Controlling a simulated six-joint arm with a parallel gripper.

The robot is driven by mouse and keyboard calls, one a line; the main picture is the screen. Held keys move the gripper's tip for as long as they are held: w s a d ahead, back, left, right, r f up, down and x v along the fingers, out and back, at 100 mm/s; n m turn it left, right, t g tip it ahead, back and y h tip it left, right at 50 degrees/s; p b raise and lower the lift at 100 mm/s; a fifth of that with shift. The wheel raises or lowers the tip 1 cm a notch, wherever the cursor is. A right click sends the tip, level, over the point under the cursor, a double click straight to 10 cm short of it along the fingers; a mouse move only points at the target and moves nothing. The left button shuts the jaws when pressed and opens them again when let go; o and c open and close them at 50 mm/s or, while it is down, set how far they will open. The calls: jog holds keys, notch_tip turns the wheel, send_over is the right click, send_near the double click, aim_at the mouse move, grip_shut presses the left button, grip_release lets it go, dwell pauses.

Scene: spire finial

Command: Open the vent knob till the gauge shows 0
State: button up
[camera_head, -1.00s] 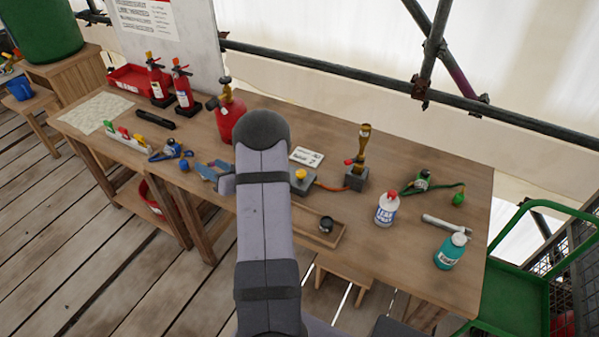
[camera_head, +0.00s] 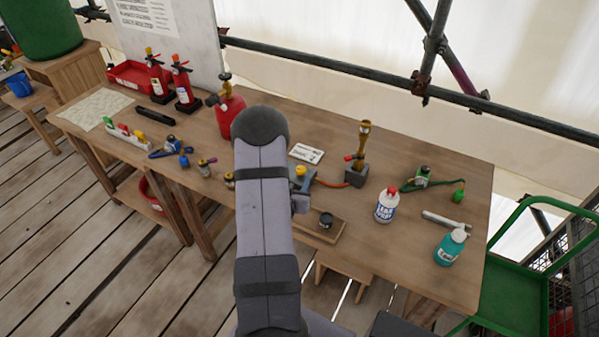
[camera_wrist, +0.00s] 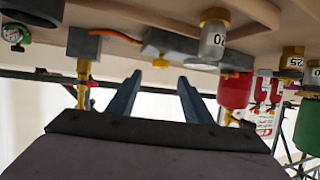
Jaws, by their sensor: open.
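My gripper (camera_wrist: 159,78) is open in the wrist view, with nothing between its two blue-grey fingers. In the head view my arm hides most of it. A grey block with a yellow knob (camera_head: 300,171) stands just right of my arm. An orange hose (camera_head: 330,184) runs from it to a grey block (camera_head: 357,174) with a brass post and a red handle. The wrist view is upside down; a small green-rimmed gauge (camera_wrist: 14,33) shows at its left, its reading too small to tell. Which knob is the vent knob I cannot tell.
A black round part (camera_head: 326,221) sits in a wooden tray. A red cylinder (camera_head: 229,118) stands behind my arm.

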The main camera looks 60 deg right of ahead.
aim_at(301, 169)
jog(key=shift+d, duration=0.1)
jog(key=shift+p+x, duration=1.25)
jog(key=shift+x, duration=2.3)
jog(key=c, duration=1.1)
jog(key=shift+o, duration=0.2)
jog(key=shift+s+d+n+t+y+b, duration=0.1)
jog(key=shift+n+t+y+b, duration=0.05)
jog(key=shift+n+t+b, duration=0.4)
jog(key=shift+s+d+n+t+y+b, duration=0.1)
jog(key=shift+s+n+t+y+b, duration=0.05)
jog(key=shift+n+t+b, duration=0.4)
jog(key=shift+n+t+y, duration=0.3)
jog(key=shift+n+t, duration=0.1)
jog(key=shift+t, duration=0.2)
jog(key=shift+r, duration=0.1)
